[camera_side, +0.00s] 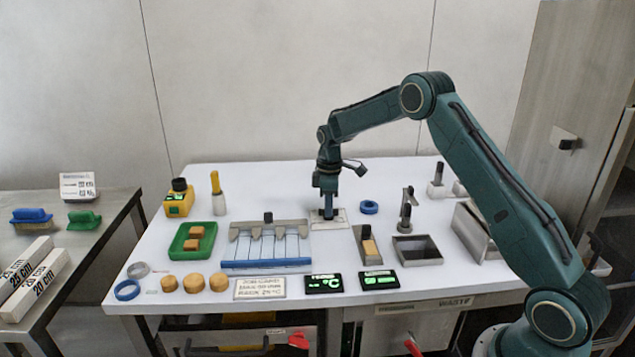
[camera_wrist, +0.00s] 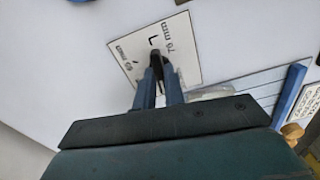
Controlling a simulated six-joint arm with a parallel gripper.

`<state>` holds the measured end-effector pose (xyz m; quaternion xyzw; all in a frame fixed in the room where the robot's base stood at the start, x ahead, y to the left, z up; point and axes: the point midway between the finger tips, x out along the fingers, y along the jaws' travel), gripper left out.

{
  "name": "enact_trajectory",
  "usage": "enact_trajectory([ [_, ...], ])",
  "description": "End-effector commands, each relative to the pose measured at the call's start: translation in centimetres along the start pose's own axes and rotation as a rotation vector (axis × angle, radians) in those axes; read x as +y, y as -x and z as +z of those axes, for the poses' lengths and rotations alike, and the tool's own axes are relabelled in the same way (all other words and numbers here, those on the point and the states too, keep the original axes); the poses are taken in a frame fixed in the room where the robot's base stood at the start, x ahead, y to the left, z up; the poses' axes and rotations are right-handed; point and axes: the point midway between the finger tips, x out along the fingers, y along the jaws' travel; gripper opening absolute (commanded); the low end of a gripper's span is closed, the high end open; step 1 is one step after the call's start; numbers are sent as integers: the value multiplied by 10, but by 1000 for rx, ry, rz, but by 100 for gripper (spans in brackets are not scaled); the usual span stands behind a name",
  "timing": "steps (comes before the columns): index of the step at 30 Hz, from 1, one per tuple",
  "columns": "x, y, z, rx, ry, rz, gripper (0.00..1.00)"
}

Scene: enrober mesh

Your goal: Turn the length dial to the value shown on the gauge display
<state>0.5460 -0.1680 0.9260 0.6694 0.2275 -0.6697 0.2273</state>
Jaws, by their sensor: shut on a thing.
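The length dial is a dark knob (camera_wrist: 157,62) on a pale plate (camera_wrist: 178,45) marked "L", "65 mm" and "76 mm", seen in the wrist view. My gripper (camera_wrist: 160,75) is shut on the knob from above. In the side view my gripper (camera_side: 328,213) points straight down at the plate (camera_side: 341,217) and hides most of the knob. Two black displays with green digits stand at the front edge: one (camera_side: 324,284) seems to end in °C, the other (camera_side: 379,280) is too small to read. I cannot tell which is the gauge display.
A slatted rack with a blue front bar (camera_side: 265,264) stands left of the dial. A blue ring (camera_side: 369,207) lies just right of it. A grey holder (camera_side: 367,245) and an open metal bin (camera_side: 417,250) stand in front. A green tray (camera_side: 176,252) is further left.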

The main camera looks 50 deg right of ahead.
Motion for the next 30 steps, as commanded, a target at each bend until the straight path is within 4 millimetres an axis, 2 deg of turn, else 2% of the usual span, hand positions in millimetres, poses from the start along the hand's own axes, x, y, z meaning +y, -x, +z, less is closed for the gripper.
enact_trajectory([
  [9,0,1,-1,2,133,2,0],
  [23,0,1,-1,3,151,2,0],
  [24,0,1,-1,3,151,2,17],
  [26,0,1,-1,2,150,2,28],
  [27,0,1,-1,2,149,1,33],
  [30,0,0,-1,2,148,1,33],
])
